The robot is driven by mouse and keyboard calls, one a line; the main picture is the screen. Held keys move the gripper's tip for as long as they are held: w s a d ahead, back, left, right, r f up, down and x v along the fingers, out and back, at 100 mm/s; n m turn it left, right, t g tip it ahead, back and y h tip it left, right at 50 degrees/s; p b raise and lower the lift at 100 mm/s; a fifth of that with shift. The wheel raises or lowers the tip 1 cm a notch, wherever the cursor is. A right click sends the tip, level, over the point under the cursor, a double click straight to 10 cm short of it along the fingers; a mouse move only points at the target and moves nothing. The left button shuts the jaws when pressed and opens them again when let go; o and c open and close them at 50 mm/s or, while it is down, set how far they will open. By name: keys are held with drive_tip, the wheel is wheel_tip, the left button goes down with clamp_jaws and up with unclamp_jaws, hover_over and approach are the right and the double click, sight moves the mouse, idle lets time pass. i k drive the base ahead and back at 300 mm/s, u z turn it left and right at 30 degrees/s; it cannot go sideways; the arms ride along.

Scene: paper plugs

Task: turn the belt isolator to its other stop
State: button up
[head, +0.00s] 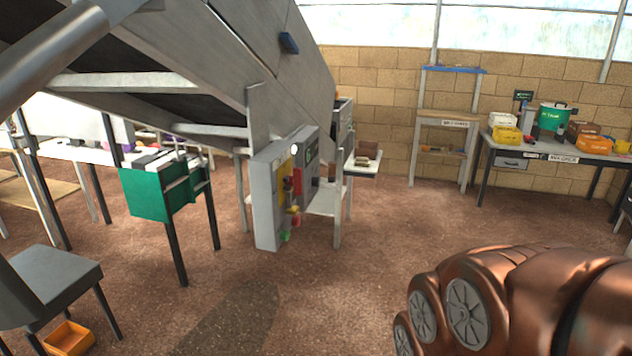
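A grey control box (267,205) hangs at the lower end of the conveyor and is seen at a slant. Its face carries a yellow plate (284,178), a red part (297,182) and, lower down, small red, yellow and green parts. The belt isolator seems to be among these, but the slant and small size hide which part it is and which way its handle points. My copper-coloured arm fills the lower right corner, apart from the box. My gripper is out of view.
The grey conveyor (225,55) slopes overhead at the left. A green box on legs (146,195) and a dark stool (60,275) stand left of the control box. An orange bin (69,338) lies on the floor. A bench (545,152) stands back right. The middle floor is clear.

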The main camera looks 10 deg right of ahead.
sight(295, 180)
drive_tip(key=z, duration=0.55)
drive_tip(key=i, duration=0.65)
drive_tip(key=u, duration=1.65)
